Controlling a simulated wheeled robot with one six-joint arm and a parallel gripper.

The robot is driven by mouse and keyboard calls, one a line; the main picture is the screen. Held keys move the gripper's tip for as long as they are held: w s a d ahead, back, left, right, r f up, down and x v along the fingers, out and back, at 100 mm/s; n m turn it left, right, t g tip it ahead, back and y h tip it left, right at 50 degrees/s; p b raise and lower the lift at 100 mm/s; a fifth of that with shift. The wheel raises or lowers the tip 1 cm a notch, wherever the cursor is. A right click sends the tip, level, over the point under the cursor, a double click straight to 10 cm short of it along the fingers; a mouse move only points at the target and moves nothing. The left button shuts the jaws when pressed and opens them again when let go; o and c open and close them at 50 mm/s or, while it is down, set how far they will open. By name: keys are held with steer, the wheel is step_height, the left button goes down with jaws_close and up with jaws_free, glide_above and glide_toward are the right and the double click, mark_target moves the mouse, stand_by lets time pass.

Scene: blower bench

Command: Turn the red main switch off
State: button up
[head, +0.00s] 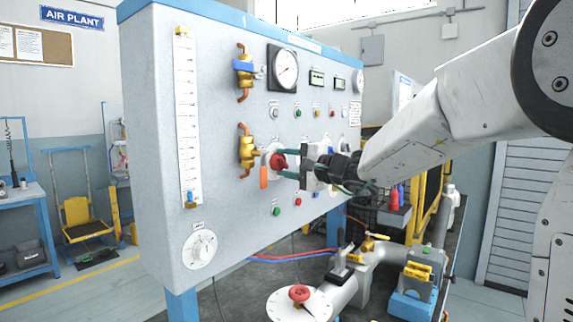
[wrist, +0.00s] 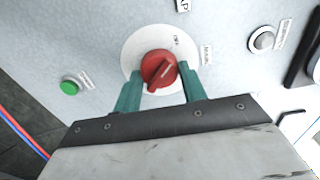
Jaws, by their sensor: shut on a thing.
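The red main switch (head: 278,161) is a round knob on a pale disc on the front of the grey panel (head: 225,190). In the wrist view the red main switch (wrist: 157,69) has a raised ridge with a pale line, slanting from lower left to upper right. Small lettering is on the disc above it, too small to read surely. My gripper (head: 282,167) reaches in from the right. In the wrist view my gripper (wrist: 160,73) has its teal fingers on both sides of the knob, shut on it. The fingertips' contact is partly hidden.
A white dial knob (head: 200,249) is lower left. Pipework with a red handwheel (head: 299,293) stands below.

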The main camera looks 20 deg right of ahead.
steer(key=shift+f+n, duration=0.1)
steer(key=shift+n, duration=0.2)
steer(key=o, duration=1)
steer(key=shift+c, duration=0.2)
steer(key=v, duration=0.8)
